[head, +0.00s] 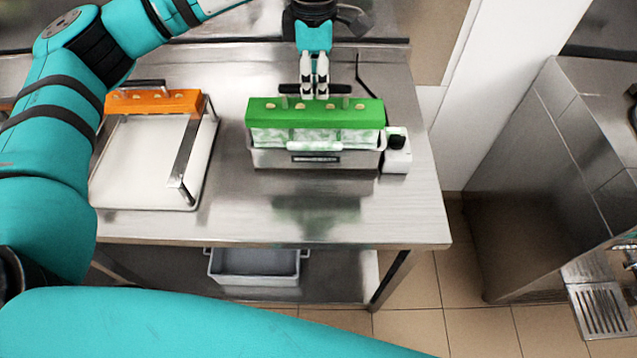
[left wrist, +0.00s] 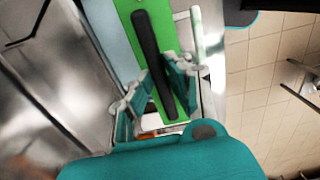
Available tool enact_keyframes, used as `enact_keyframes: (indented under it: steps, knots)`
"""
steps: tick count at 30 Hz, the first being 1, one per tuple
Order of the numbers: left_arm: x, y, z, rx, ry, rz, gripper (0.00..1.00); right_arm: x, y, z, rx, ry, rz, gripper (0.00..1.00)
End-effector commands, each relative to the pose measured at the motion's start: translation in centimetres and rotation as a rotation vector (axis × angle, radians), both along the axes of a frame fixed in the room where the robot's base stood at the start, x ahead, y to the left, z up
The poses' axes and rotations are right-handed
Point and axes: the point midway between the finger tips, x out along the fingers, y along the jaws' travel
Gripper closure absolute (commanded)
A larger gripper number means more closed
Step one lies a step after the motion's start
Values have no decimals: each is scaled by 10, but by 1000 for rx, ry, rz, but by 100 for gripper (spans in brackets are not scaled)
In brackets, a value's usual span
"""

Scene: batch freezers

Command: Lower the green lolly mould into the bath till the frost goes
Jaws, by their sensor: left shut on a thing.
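The green lolly mould (head: 315,113) is held level over the steel bath (head: 268,158). A band of its side between the green top and the bath rim looks white and frosted; its lower part is hidden behind the bath's front wall. My left gripper (head: 314,91) is shut on the mould's dark bar handle from above. In the left wrist view, the black handle (left wrist: 152,50) runs between the fingers of the left gripper (left wrist: 156,88), above the green top (left wrist: 166,20). My right gripper is out of view.
A white tray (head: 140,165) with an orange mould (head: 150,102) and a metal bracket stands to the left. A small white box with a black knob (head: 397,150) is at the bath's right end. A grey bin (head: 255,268) sits on the shelf below. The table front is clear.

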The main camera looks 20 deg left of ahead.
Motion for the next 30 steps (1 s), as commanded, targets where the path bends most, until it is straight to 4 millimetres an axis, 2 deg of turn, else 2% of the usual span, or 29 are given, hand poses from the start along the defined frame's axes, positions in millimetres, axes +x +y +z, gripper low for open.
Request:
enact_keyframes:
  steps: [30]
  knots:
    - [78,21,0,-1,-2,0,100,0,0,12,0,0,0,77]
